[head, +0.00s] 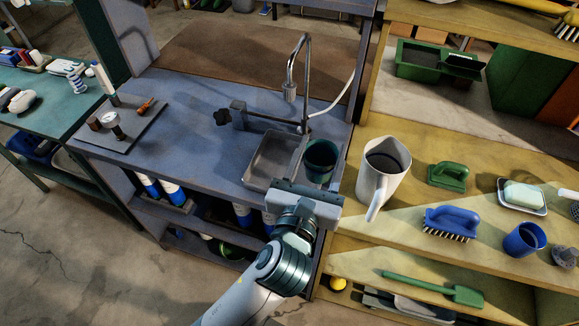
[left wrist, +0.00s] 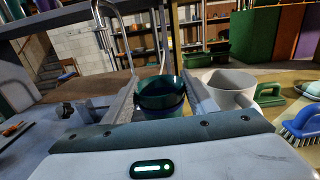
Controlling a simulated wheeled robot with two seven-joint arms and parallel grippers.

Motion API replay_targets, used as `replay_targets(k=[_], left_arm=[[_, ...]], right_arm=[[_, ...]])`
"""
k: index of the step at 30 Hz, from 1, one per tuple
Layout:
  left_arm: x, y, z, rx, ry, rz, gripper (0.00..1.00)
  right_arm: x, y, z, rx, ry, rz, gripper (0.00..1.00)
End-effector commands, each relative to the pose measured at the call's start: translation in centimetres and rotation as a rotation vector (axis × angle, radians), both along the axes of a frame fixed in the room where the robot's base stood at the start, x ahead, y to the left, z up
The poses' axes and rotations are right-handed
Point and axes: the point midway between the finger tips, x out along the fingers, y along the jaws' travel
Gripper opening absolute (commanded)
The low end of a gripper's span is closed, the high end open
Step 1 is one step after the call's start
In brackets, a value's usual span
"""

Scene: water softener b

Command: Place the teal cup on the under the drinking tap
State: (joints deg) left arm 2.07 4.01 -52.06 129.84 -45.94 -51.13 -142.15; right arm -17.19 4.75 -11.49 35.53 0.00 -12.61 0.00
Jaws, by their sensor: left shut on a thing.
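The teal cup (head: 321,158) is upright, mouth up, at the right edge of the small metal sink (head: 262,183) in the head view. My left gripper (head: 317,173) is shut on it from the near side. In the left wrist view the cup (left wrist: 160,90) sits between the fingers of my left gripper (left wrist: 160,100). A bluish band shows below its rim; its base is hidden. The drinking tap (head: 306,75) is a tall curved metal spout. Its nozzle (head: 289,92) hangs behind and left of the cup. My right gripper is not in view.
A white pitcher (head: 383,170) stands close right of the cup. A green brush (head: 448,175), a blue brush (head: 452,222) and a blue cup (head: 525,239) are further right. A dark valve handle (head: 222,117) is left of the tap.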

Motion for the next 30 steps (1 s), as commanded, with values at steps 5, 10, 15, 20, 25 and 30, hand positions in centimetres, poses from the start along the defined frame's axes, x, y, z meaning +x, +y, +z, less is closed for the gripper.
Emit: replay_targets(k=[5, 10, 15, 20, 25, 30], left_arm=[[0.1, 0.1, -0.1, 0.000, 0.000, 0.001, 0.28], [1.3, 0.8, -0.8, 0.003, 0.000, 0.002, 0.28], [3.5, 2.3, -2.4, 0.005, 0.002, 0.003, 0.28], [6.1, 3.9, -4.3, 0.004, 0.003, 0.003, 0.28], [8.6, 5.4, -6.0, 0.002, 0.003, 0.003, 0.28], [9.8, 6.1, -6.9, -0.001, 0.001, 0.001, 0.28]], right_arm=[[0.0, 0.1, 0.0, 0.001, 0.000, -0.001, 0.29], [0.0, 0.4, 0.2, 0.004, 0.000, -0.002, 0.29], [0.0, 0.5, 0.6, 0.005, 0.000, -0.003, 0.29], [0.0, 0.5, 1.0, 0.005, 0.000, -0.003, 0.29], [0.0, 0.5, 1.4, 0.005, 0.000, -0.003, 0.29], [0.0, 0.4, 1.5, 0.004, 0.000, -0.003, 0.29]])
